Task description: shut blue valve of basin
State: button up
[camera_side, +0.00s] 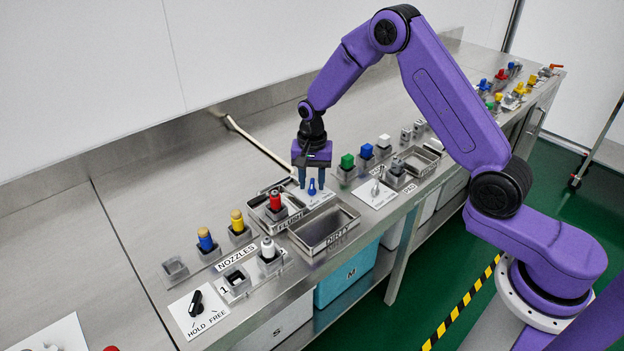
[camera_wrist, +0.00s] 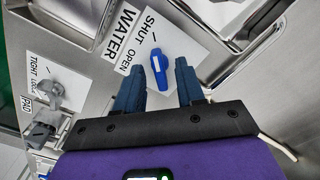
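The blue valve (camera_side: 312,187) is a small lever on a white plate (camera_side: 320,197) beside the metal basins. In the wrist view the blue valve (camera_wrist: 160,70) has a white stripe, and its plate reads SHUT, OPEN and WATER. The lever's upper end points roughly toward the short tick mark by the words; which setting it marks is unclear. My gripper (camera_side: 311,182) is open over the valve, fingers pointing down. In the wrist view my gripper (camera_wrist: 161,68) has one fingertip on each side of the lever's lower part, with gaps visible. I cannot tell its exact height.
Another plate, marked TIGHT (camera_wrist: 50,80), carries a grey knob.

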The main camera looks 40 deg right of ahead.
aim_at(312, 184)
jog(key=shift+r, duration=0.1)
notch_tip(312, 184, up, 17)
dwell(0.6)
jog(key=shift+a+r, duration=0.1)
jog(key=shift+r, duration=0.05)
jog(key=s+a+r+n, duration=0.1)
jog(key=s+a+n, duration=0.2)
jog(key=s+n, duration=0.45)
jog(key=s+a+n, duration=0.3)
jog(key=s+n, duration=0.1)
jog(key=s, duration=0.6)
jog(key=s+d+f+n, duration=0.1)
jog(key=s+d+n, duration=0.2)
jog(key=s, duration=0.7)
jog(key=s+d+f+n, duration=0.1)
jog(key=s+d+n, duration=0.2)
jog(key=s+n, duration=0.4)
jog(key=s, duration=0.2)
jog(key=shift+s+f, duration=0.15)
jog(key=shift+s, duration=0.2)
